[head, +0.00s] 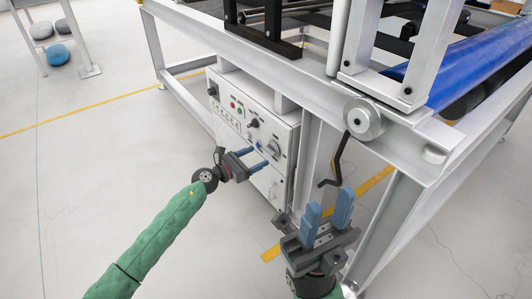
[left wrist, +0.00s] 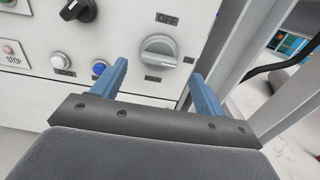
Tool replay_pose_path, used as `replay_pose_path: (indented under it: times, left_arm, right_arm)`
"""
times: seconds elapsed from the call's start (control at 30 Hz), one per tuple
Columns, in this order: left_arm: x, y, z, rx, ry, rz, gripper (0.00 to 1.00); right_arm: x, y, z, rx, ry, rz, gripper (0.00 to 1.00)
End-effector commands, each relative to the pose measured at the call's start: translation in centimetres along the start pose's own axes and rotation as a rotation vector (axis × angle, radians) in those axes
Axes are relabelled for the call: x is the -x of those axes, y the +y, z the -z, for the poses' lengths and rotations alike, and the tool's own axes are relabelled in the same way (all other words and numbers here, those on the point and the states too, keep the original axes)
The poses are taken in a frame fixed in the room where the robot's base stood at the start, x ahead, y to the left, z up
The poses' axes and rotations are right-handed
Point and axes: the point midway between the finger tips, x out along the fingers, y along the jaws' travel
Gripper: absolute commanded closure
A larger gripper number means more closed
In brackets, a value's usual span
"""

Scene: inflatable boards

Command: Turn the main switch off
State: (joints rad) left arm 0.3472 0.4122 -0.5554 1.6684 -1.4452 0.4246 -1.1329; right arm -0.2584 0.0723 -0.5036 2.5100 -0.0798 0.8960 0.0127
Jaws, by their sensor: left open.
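The main switch is a grey rotary knob (head: 272,148) on the right part of the control box's front. In the left wrist view the knob (left wrist: 158,49) has an OFF label (left wrist: 167,19) above it and a small label at its right. Its grip bar lies roughly level, not pointing up at OFF. My left gripper (head: 254,159) is open and empty in front of the panel. In the left wrist view its fingertips (left wrist: 160,72) stand either side below the knob, apart from it. My right gripper (head: 329,207) is open and empty, pointing up near the frame leg.
The control box (head: 228,104) also carries a black knob (left wrist: 80,9), a white button (left wrist: 61,60) and a blue button (left wrist: 99,67). A metal frame leg (head: 305,160) stands right of the box. A crank handle (head: 335,165) hangs above my right gripper.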

Motion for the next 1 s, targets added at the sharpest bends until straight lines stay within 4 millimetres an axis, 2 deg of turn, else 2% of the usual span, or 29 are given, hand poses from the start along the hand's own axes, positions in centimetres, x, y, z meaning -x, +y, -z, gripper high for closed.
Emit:
replay_pose_path:
  times: [0.1,0.3,0.5,0.73,0.77,0.9,1.0]
  left_arm:
    - [-1.9,0.1,0.0,0.002,-0.003,0.000,0.27]
    - [-4.3,0.1,0.0,0.003,-0.002,-0.001,0.27]
    - [-5.3,0.1,-0.1,0.002,-0.002,-0.002,0.27]
    - [-5.4,0.1,-0.1,0.002,-0.002,-0.002,0.27]
    - [-5.4,0.1,-0.1,0.002,-0.002,-0.002,0.29]
    - [-5.3,0.1,-0.1,0.002,-0.002,-0.002,0.57]
    - [-5.3,0.1,-0.1,0.002,-0.002,-0.002,0.72]
  right_arm:
    - [0.5,-0.1,-0.1,0.002,-0.004,0.004,0.64]
    - [0.9,-0.2,-0.1,0.005,-0.011,0.010,0.64]
    - [1.0,-0.2,-0.2,0.007,-0.014,0.013,0.64]
    - [1.1,-0.2,-0.2,0.007,-0.015,0.012,0.64]
    - [1.1,-0.2,-0.2,0.007,-0.015,0.012,0.64]
    - [1.1,-0.2,-0.2,0.007,-0.015,0.012,0.64]
    - [1.1,-0.2,-0.2,0.007,-0.016,0.012,0.64]
